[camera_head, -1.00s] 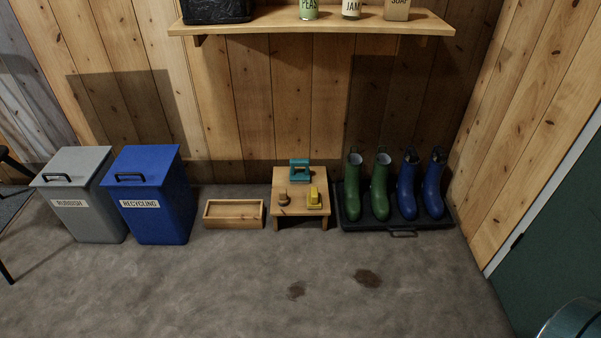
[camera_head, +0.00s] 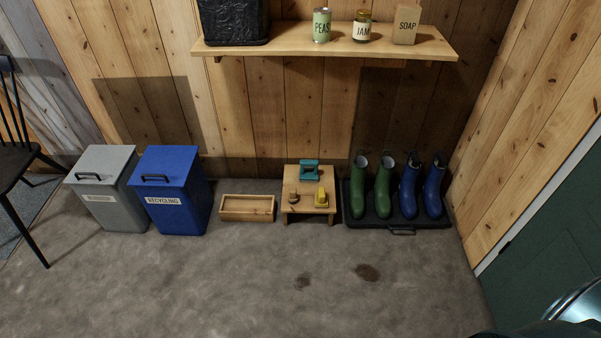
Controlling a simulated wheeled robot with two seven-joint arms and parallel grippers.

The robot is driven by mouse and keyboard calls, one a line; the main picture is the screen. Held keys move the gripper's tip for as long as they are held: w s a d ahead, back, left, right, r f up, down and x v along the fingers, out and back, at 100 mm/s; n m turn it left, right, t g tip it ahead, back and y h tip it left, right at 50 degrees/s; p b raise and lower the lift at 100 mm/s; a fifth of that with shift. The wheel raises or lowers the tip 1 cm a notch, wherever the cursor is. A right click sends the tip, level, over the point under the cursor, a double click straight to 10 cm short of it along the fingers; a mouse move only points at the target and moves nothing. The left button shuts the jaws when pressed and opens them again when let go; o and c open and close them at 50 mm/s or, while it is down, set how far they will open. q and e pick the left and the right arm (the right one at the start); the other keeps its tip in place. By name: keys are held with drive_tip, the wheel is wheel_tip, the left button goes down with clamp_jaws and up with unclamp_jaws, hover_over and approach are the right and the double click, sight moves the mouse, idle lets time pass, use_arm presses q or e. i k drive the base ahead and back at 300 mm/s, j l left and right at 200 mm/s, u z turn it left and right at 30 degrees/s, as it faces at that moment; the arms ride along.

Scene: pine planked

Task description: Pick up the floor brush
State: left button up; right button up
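A low wooden stool (camera_head: 293,207) stands against the back wall and carries three small items. A teal item with a handle-like arch (camera_head: 309,170) is at its back, a small brown item (camera_head: 293,196) at its front left and a yellow item (camera_head: 321,198) at its front right. They look like brushes, but they are too small to tell which is the floor brush. Neither of my grippers is in view.
A grey rubbish bin (camera_head: 109,201), blue recycling bin (camera_head: 178,197) and open wooden box (camera_head: 246,208) stand left of the stool. A boot tray (camera_head: 402,229) is right of it. A black chair (camera_head: 17,180) is at far left. The floor before the stool is clear, with two dark stains.

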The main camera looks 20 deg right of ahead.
sight(306, 175)
drive_tip(key=i+z, duration=0.15)
drive_tip(key=i, duration=0.35)
drive_tip(key=i+z, duration=0.15)
drive_tip(key=i, duration=0.35)
drive_tip(key=i+j+z, duration=0.15)
drive_tip(key=i, duration=0.35)
drive_tip(key=i+j+z, duration=0.15)
drive_tip(key=i, duration=0.3)
drive_tip(key=i+j+z, duration=0.15)
drive_tip(key=i, duration=0.35)
